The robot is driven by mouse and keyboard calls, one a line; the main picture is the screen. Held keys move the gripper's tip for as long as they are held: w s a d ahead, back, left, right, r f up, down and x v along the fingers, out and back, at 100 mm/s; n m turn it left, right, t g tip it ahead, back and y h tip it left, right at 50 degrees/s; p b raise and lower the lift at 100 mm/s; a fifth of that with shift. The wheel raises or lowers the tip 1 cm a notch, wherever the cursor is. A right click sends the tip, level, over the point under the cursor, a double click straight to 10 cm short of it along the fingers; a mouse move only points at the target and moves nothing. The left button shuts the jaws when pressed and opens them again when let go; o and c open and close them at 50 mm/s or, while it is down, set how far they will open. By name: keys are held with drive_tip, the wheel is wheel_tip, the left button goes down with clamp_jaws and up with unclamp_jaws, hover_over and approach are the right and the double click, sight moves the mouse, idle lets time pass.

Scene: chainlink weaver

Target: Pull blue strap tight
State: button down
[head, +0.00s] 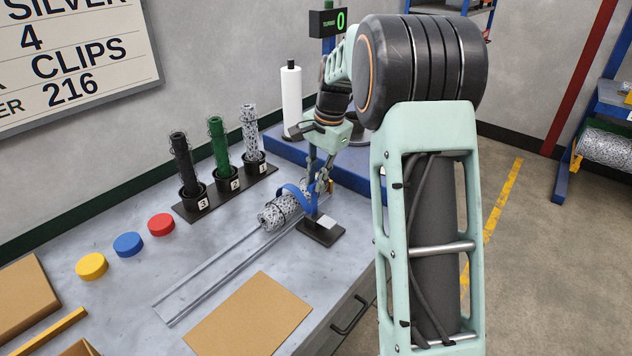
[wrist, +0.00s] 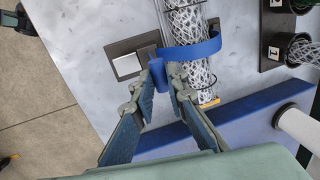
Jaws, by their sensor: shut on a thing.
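A blue strap (wrist: 196,48) arches over a silver chainlink roll (wrist: 187,25) in the wrist view. In the head view the strap (head: 291,190) shows over the roll (head: 272,215), which lies between the rails on the bench. My gripper (wrist: 164,72) is shut on the strap's end, beside the roll. A dark plate with a pale square (head: 326,222) sits right beside the roll. The strap stands off the roll in a loop; its far end is hidden.
A rack (head: 211,209) holds black, green and silver rolls in numbered cups. Yellow (head: 92,266), blue (head: 128,244) and red (head: 161,224) discs lie at left. A brown sheet (head: 248,318) lies in front. A white cylinder (head: 291,100) stands behind, near a blue beam (head: 350,180).

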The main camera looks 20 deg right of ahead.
wheel_tip(320, 180, up, 5)
drive_tip(key=p, duration=0.2)
drive_tip(key=shift+w+p, duration=0.1)
drive_tip(key=shift+p, duration=0.2)
drive_tip(key=c, duration=1.9)
unclamp_jaws()
drive_tip(key=shift+f, duration=0.1)
wheel_tip(320, 180, up, 12)
drive_tip(key=s+d, duration=0.1)
drive_tip(key=s, duration=0.1)
drive_tip(key=shift+d, duration=0.25)
